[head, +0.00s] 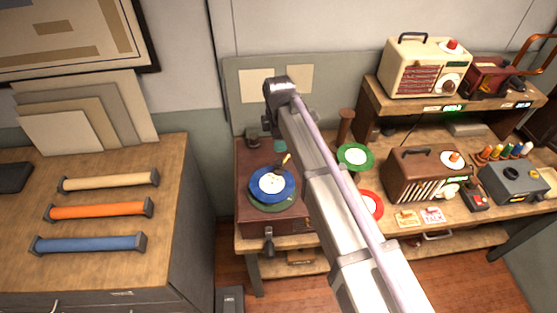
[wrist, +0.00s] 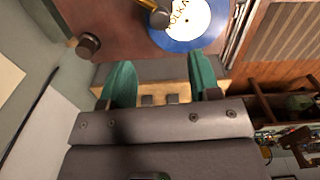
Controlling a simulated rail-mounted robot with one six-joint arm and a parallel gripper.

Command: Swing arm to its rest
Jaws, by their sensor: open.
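A brown record player (head: 247,191) stands on the wooden bench, with a blue record (head: 264,191) with a white label on it. The blue record also shows at the top of the wrist view (wrist: 182,44). In the head view my gripper (head: 280,146) is mostly hidden by my arm, just behind the record. I cannot make out the rest.
A dark knob (wrist: 88,45) sits on the player's edge. A green record (head: 356,157) and a red record (head: 371,204) lie to the right. Radios (head: 425,172) stand farther right. A cabinet (head: 110,266) with coloured tubes is at left.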

